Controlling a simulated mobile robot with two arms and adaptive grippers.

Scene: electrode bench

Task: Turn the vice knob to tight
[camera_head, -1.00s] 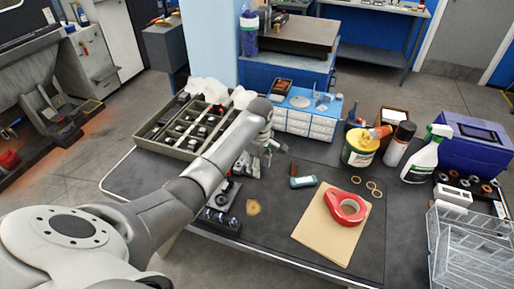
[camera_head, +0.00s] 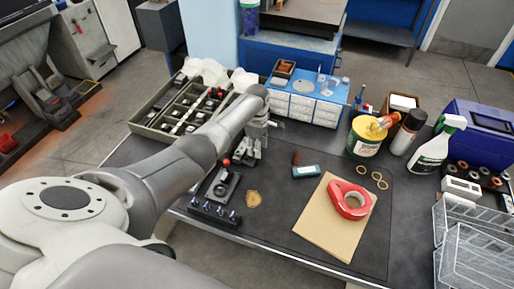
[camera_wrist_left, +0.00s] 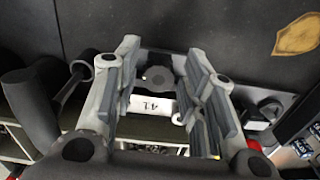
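My left gripper (camera_head: 246,156) points down over the dark bench, behind a small dark device with a red ball (camera_head: 227,162). In the left wrist view, my left gripper (camera_wrist_left: 162,100) is open, its two grey fingers well apart. A dark round knob-like part (camera_wrist_left: 158,77) shows between the fingers, with a white label beside it; I see no finger touching it. I cannot tell for sure that it is the vice knob, or which way it is turned. In the head view the arm and fingers hide most of that spot. My right gripper is out of view.
A parts tray (camera_head: 150,124) and a blue-white drawer unit (camera_head: 300,108) stand behind the gripper. A row of dark knobs (camera_head: 214,212) lies at the front edge.

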